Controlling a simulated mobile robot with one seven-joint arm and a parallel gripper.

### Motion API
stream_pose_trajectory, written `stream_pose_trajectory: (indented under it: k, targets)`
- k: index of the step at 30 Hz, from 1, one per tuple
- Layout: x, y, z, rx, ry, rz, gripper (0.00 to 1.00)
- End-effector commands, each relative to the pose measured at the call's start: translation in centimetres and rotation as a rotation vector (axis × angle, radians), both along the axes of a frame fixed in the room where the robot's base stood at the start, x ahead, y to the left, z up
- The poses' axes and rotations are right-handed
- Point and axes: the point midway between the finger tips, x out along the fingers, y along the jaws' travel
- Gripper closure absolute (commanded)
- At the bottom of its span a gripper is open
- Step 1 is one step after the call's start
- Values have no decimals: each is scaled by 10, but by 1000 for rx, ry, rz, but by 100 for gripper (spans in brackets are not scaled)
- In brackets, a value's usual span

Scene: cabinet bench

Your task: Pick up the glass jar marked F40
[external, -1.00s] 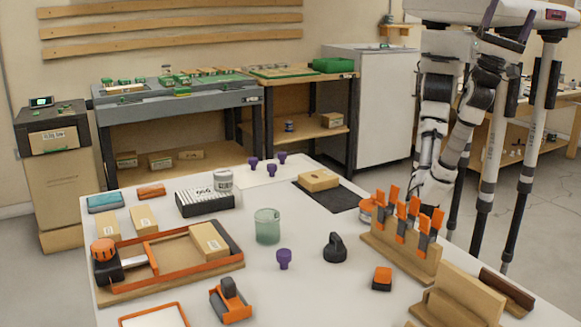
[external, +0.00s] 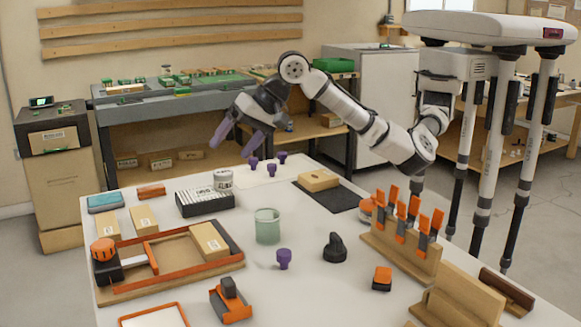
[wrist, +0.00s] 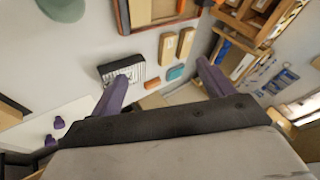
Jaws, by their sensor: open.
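A pale green, see-through glass jar (external: 267,227) stands upright near the middle of the white table. Its upper edge carries a faint mark too small to read. The jar also shows, cut off, at the top left of the wrist view (wrist: 64,7). The fingers also show in the wrist view (wrist: 160,88).
The slotted rack (external: 205,203) and an orange-edged tray (external: 170,285) lie left of the glass jar. A purple knob (external: 284,259) and a black handled piece (external: 335,248) stand in front and right. Several purple knobs stand on a white sheet at the back. An orange-clamp rack (external: 400,255) stands right.

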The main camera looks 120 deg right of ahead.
Motion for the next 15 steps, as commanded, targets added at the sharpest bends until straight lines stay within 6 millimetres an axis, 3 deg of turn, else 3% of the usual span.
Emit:
stream_pose_trajectory:
  k: [1,4,9,15]
  targets:
    - [-8,3,-22,96,121,-41,20]
    - [-30,15,-49,233,337,-117,20]
    - [-56,34,-61,335,538,-179,20]
    - [-61,37,-84,350,578,-192,20]
